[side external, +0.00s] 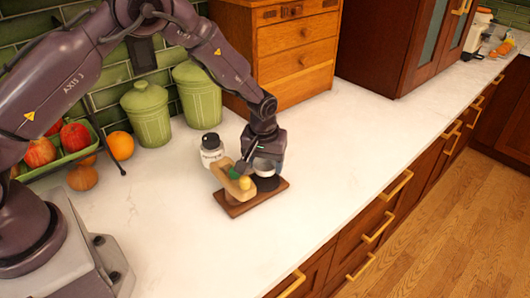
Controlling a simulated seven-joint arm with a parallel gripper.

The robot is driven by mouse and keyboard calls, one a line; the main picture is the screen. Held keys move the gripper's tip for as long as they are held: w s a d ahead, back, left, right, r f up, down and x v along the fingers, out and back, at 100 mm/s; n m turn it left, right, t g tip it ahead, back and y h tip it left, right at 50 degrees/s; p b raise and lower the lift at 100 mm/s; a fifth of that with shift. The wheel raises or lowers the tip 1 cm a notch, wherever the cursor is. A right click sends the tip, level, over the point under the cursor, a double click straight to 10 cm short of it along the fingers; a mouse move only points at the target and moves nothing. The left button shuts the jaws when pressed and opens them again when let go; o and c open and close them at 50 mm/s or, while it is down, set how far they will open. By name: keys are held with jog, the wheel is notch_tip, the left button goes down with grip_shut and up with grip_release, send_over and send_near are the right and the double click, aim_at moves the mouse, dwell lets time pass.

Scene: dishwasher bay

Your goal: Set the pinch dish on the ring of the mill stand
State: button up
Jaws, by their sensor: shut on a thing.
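The mill stand (250,199) is a dark wooden base on the white counter, with a lighter wooden upright piece (222,174) on its left side. A dark round part (266,183), perhaps its ring, shows at the right of the base. My gripper (263,164) points down over this right side. It is shut on a small pale, shiny dish (265,167), which looks like the pinch dish. The dish appears just above the dark round part; I cannot tell whether they touch. The fingers hide part of the dish.
A white labelled jar (211,150) stands close behind left. Green canisters (147,113) and a wooden drawer chest (290,50) stand behind. The counter to the right is clear.

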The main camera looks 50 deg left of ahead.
jog(key=shift+f, duration=1.2)
jog(key=shift+s+a+f, duration=0.15)
jog(key=shift+a, duration=0.05)
dwell(0.4)
jog(key=shift+r, duration=0.2)
jog(key=shift+d+r, duration=0.1)
jog(key=shift+r, duration=0.6)
jog(key=shift+w+d, duration=0.1)
jog(key=shift+w, duration=0.1)
dwell(0.4)
jog(key=shift+f, duration=0.85)
dwell(0.4)
jog(key=shift+r, duration=0.2)
